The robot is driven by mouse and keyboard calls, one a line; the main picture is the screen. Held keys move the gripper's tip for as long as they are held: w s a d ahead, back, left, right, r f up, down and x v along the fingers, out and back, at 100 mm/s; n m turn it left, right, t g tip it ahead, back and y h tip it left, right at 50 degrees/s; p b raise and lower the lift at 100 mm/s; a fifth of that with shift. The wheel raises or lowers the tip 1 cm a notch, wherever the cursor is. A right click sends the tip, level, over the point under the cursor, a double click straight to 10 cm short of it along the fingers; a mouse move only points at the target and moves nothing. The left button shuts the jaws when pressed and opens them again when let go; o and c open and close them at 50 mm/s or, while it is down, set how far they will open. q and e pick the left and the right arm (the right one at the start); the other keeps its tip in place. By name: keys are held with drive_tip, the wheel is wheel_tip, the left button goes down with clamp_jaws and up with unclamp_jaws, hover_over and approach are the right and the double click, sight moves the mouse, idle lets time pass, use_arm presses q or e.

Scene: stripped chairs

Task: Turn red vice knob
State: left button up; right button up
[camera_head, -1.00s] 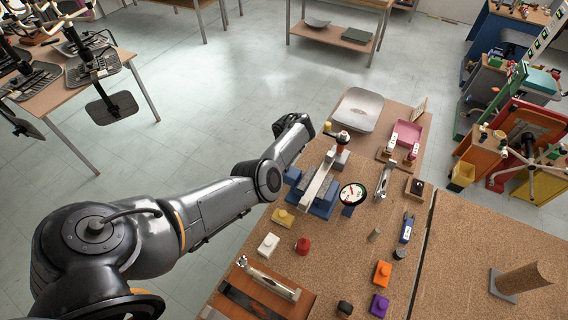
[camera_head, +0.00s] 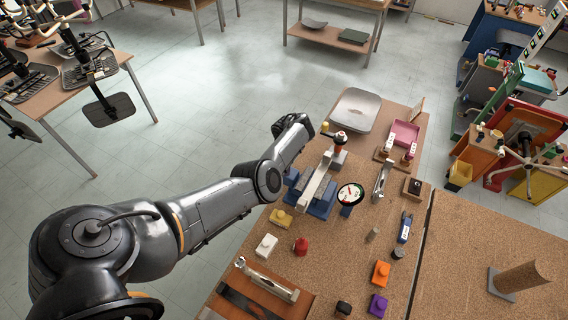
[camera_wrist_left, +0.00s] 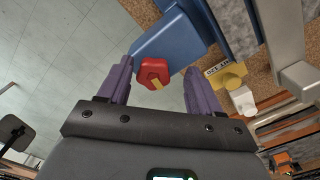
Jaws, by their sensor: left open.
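The red vice knob (camera_wrist_left: 152,70) has a yellow mark and sits at the end of the blue vice (camera_wrist_left: 172,38) in the left wrist view. My left gripper (camera_wrist_left: 158,66) is open, with its two purple-grey fingers on either side of the knob. Gaps show between the knob and both fingers, wider on the right. In the head view the blue vice (camera_head: 322,208) stands on the cork-topped table, partly behind my left arm. That arm hides the knob and the gripper there. My right gripper is not in view.
Near the vice stand a round dial (camera_head: 350,194), a yellow block (camera_head: 281,218), a white block (camera_head: 265,246) and a separate red piece (camera_head: 301,246). A grey tray (camera_head: 357,109) lies at the table's far end. Open floor lies left of the table.

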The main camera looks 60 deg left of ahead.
use_arm(q)
drive_tip(key=shift+a+r, duration=0.15)
drive_tip(key=shift+r, duration=0.25)
wheel_tip(320, 180, up, 10)
drive_tip(key=p, duration=0.5)
